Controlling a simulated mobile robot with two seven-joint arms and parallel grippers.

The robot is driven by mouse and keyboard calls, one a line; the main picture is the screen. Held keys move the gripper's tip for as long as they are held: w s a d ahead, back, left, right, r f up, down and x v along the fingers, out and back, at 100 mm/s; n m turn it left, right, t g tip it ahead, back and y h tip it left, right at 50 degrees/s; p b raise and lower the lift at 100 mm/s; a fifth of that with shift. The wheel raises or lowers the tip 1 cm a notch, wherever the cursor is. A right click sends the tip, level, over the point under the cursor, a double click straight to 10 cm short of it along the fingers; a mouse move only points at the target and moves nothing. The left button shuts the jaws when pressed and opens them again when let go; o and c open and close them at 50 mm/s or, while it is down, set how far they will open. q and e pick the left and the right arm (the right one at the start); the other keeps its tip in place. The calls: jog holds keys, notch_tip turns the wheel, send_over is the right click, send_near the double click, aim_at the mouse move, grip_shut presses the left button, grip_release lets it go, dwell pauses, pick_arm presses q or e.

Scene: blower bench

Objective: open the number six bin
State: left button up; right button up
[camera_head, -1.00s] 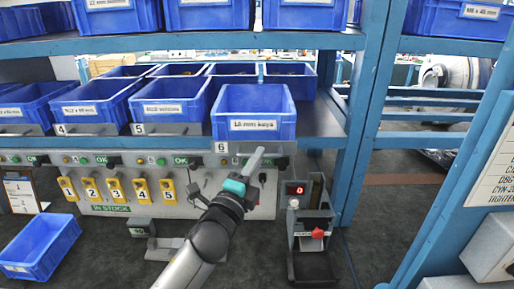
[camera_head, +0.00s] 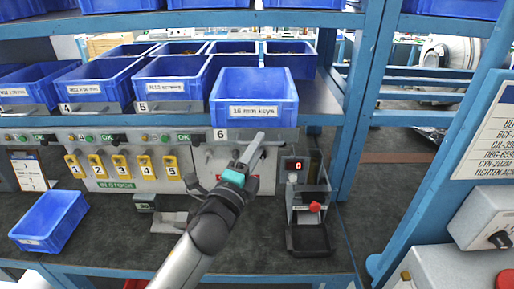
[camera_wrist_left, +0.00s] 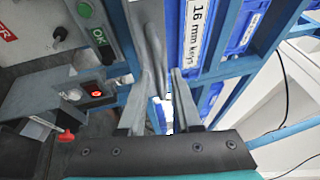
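The number six bin (camera_head: 254,90) is blue, labelled "16 mm keys", and stands at the right end of the lower shelf row. A "6" tag (camera_head: 220,134) and a grey flap or bar (camera_head: 275,135) sit below it. My left gripper (camera_head: 255,150) points up at that bar from below. In the left wrist view the left gripper (camera_wrist_left: 163,102) has its fingers apart. The end of a grey bar (camera_wrist_left: 152,45) reaches towards the gap between them; I cannot tell if they touch. The bin's label (camera_wrist_left: 197,30) shows there too. My right gripper is out of view.
Blue bins (camera_head: 170,83) fill the row to the left. Below are an indicator panel with yellow numbered tags (camera_head: 120,165) and a device with a red "0" display (camera_head: 297,165). A loose blue bin (camera_head: 50,222) lies at left. A blue post (camera_head: 362,110) stands at right.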

pick_arm(q)
jog(key=shift+o, duration=0.7)
jog(key=b+v, duration=0.1)
jog(key=v, duration=1.4)
jog(key=shift+b, duration=0.35)
jog(key=shift+s, duration=0.1)
jog(key=shift+f, duration=0.1)
